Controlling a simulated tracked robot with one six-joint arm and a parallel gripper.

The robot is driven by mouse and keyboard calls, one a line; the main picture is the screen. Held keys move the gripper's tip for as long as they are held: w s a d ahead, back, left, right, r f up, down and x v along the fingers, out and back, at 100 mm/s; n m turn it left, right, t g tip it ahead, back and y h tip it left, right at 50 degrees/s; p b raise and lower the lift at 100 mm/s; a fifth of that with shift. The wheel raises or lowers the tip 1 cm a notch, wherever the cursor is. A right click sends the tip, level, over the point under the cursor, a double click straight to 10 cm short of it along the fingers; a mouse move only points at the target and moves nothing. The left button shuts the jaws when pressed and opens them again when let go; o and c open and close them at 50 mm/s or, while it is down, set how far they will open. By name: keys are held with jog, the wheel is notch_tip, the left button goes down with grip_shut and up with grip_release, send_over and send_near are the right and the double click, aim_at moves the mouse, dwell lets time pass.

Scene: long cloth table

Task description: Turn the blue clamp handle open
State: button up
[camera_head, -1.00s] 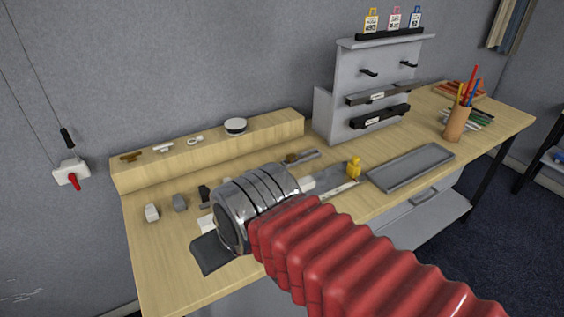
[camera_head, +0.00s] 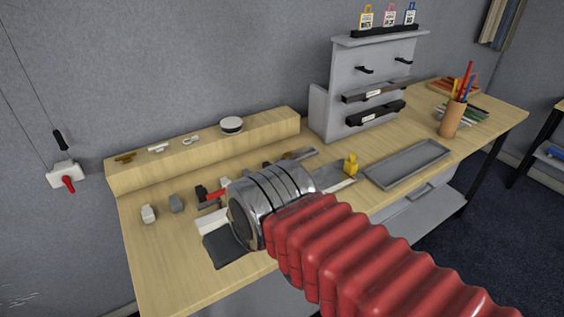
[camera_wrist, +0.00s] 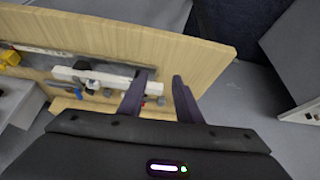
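In the wrist view, my gripper (camera_wrist: 161,76) is open, with its two dark fingers apart over the wooden table (camera_wrist: 207,62). A small blue piece (camera_wrist: 160,101) shows low between the fingers; it may be the blue clamp handle, but it is too small to be sure. A red bit (camera_wrist: 143,101) lies beside it, near the left finger. I cannot tell whether a finger touches either piece. In the head view, my silver wrist and red sleeve hide the fingers, and no blue clamp handle can be made out. A red-handled part (camera_head: 215,195) shows just left of my wrist.
A raised wooden ledge (camera_head: 190,152) with small parts runs along the wall. A grey tray (camera_head: 408,163), a yellow figure (camera_head: 351,164) and a pencil cup (camera_head: 451,118) stand to the right. Small grey blocks (camera_head: 176,204) lie left.

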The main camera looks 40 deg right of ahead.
jog(key=shift+o, duration=1.4)
jog(key=shift+w+d+r, duration=0.1)
jog(key=shift+w+r, duration=0.05)
jog(key=shift+r, duration=0.05)
jog(key=o, duration=0.6)
jog(key=w+d+r+m, duration=0.1)
jog(key=w, duration=0.1)
jog(key=w+d+r+m, duration=0.1)
jog(key=r, duration=0.1)
jog(key=w+d+r+m+g, duration=0.1)
jog(key=w+m, duration=0.1)
jog(key=shift+w+r, duration=0.2)
jog(key=shift+w, duration=0.1)
jog(key=w+d+m+g, duration=0.1)
jog(key=w+d+m, duration=0.4)
jog(key=w+d, duration=0.1)
jog(key=w+d+r+m+g, duration=0.1)
jog(key=w+d+m+g, duration=0.1)
jog(key=w+d+m, duration=0.3)
jog(key=w+d+m+g, duration=0.1)
jog(key=w+d+m, duration=0.3)
jog(key=w+d, duration=0.3)
jog(key=shift+d+r+m+g, duration=0.15)
jog(key=shift+d+r+m, duration=0.05)
jog(key=shift+d, duration=0.95)
jog(key=shift+d+r+m+g, duration=0.15)
jog(key=shift+d+r+m, duration=0.05)
jog(key=shift+d, duration=0.95)
notch_tip(320, 180, down, 14)
jog(key=shift+r, duration=0.1)
